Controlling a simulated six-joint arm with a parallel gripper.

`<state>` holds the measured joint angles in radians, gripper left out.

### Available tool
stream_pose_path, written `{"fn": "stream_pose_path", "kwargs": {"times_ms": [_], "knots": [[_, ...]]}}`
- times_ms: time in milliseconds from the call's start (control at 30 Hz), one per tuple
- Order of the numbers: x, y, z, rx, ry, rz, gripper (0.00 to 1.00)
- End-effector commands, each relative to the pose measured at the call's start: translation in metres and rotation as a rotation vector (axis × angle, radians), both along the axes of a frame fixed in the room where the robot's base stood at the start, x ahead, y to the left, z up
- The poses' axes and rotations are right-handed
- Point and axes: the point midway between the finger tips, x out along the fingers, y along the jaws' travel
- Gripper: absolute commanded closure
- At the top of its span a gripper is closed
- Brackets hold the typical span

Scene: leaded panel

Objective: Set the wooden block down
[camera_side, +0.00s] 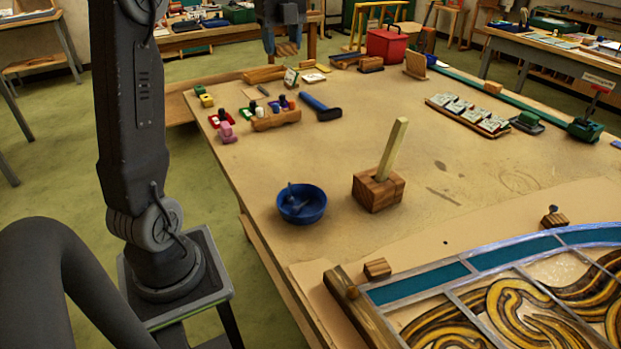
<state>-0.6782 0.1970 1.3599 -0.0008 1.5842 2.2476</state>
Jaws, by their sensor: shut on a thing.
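My gripper (284,40) hangs at the top of the view, partly cut off by the picture's upper edge. Its dark fingers are shut on a small striped wooden block (287,49), which shows at their lower ends. The block appears to be above the far left part of the wooden table (330,160). I cannot tell exactly how high it is. A larger wooden block with a slot (376,192) stands on the table, with a pale upright stick (395,147) leaning slightly right in it.
A blue bowl (302,205) sits left of the slotted block. A leaded glass panel (420,288) fills the front right, with small wooden blocks (377,268) at its edge. A blue-handled tool (320,107) and a red box (387,45) lie farther back. The table's middle is mostly clear.

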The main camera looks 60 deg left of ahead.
Motion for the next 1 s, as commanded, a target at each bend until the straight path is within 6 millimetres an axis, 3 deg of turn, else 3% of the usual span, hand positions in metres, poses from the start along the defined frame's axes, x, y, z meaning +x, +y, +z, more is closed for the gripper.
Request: {"fn": "stream_pose_path", "kwargs": {"times_ms": [267, 500, 600, 767, 1000], "knots": [[0.001, -0.002, -0.059, -0.005, 0.005, -0.002, 0.70], [0.002, -0.002, -0.138, -0.006, 0.007, -0.002, 0.70], [0.002, -0.002, -0.162, -0.004, 0.005, -0.002, 0.70], [0.006, -0.005, -0.181, -0.002, 0.002, -0.004, 0.70], [0.039, -0.035, -0.210, -0.003, 0.004, -0.009, 0.70]]}}
